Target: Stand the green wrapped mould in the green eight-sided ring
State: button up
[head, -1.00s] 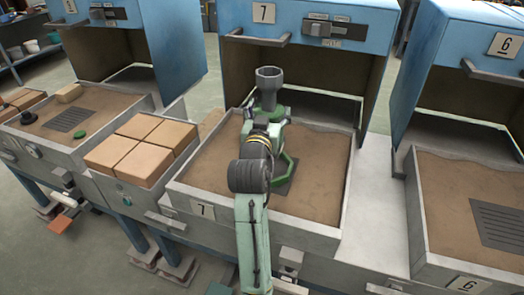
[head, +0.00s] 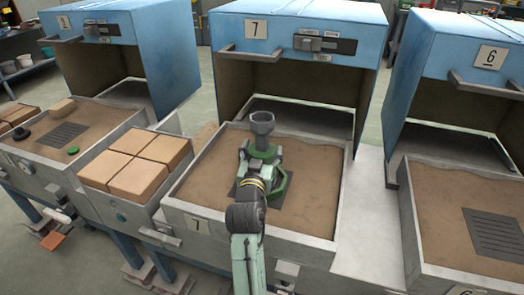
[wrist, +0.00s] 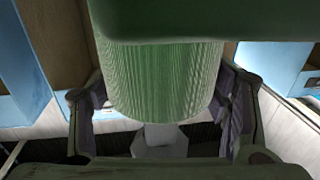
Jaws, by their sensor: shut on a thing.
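The green wrapped mould is upright in my gripper (head: 262,160), with its grey cup (head: 262,122) on top in the head view. In the wrist view its ribbed green wrap (wrist: 160,80) fills the space between my fingers, which are shut on it. A smooth green band crosses the top of that view. The green eight-sided ring (head: 284,185) lies around the mould's place on the dark plate in tray 7; its right side shows. My gripper and arm cover its left and near sides. The mould's foot is hidden, so I cannot tell whether it touches the plate.
The sand tray (head: 320,200) sits before the blue hood (head: 300,30) marked 7. Several tan blocks (head: 135,165) fill a bin at left. Another sand tray (head: 445,200) with a slotted plate is at right. Sand on both sides of the ring is clear.

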jog(key=shift+f, duration=0.15)
jog(key=o, duration=1.6)
jog(key=shift+r, duration=0.25)
jog(key=shift+s, duration=0.3)
jog(key=s, duration=0.3)
jog(key=s+a+b, duration=0.1)
jog(key=s, duration=0.3)
jog(key=s+a, duration=0.1)
jog(key=s, duration=0.3)
jog(key=shift+s+b, duration=0.15)
jog(key=shift+b, duration=0.25)
